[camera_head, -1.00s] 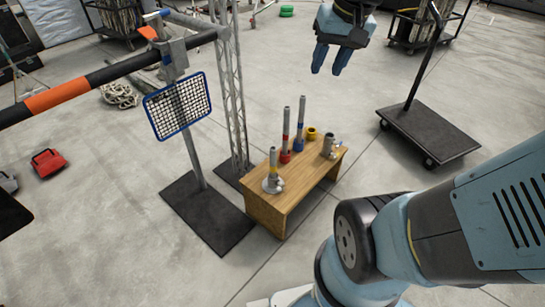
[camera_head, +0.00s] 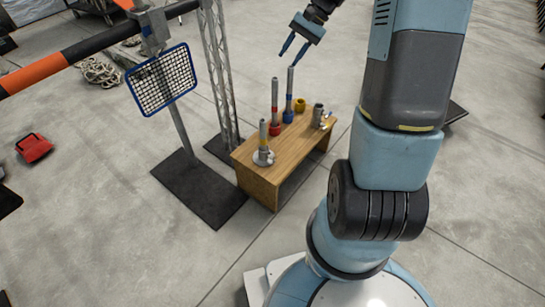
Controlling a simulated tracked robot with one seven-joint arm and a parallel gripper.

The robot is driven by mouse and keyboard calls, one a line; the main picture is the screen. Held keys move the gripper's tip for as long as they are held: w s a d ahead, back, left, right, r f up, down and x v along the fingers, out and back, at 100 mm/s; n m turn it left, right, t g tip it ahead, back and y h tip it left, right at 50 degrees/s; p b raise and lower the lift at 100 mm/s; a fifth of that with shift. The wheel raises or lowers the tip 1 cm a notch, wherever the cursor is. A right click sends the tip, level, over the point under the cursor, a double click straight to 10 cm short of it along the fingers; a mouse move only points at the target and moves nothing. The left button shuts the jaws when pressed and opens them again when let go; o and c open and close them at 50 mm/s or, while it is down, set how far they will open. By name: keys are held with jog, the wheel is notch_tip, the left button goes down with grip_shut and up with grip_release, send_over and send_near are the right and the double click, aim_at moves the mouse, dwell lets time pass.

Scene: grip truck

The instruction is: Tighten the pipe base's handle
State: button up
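A wooden bench (camera_head: 270,173) stands left of my arm. At its near end is a grey round pipe base (camera_head: 263,158) with a small side handle and an upright grey pipe with a yellow band (camera_head: 262,136). At its far right end is a grey cylindrical fitting (camera_head: 318,114) with a small side lever. I cannot tell how tight any handle is. My gripper (camera_head: 292,54) has two blue fingers, spread apart and empty, above the far part of the bench. It appears near the top of the blue-based pipe; its depth is unclear.
Upright pipes stand in a red base (camera_head: 275,130) and a blue base (camera_head: 288,116), beside a yellow ring (camera_head: 299,104). A blue-framed mesh panel (camera_head: 162,80) and a truss (camera_head: 216,75) rise left of the bench. A red case (camera_head: 33,148) lies on the floor.

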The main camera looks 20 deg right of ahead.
jog(key=w+d+f+m+y, duration=0.2)
jog(key=w+f, duration=0.1)
jog(key=f, duration=0.4)
jog(key=w+d+f+m+y, duration=0.2)
jog(key=w+f, duration=0.2)
jog(key=f, duration=0.3)
jog(key=m+t+y, duration=0.2)
jog(key=m+t, duration=1.1)
jog(key=m, duration=0.2)
send_near(273, 155)
jog(key=x, duration=0.9)
jog(key=shift+w+a+f, duration=0.25)
jog(key=shift+f, duration=0.05)
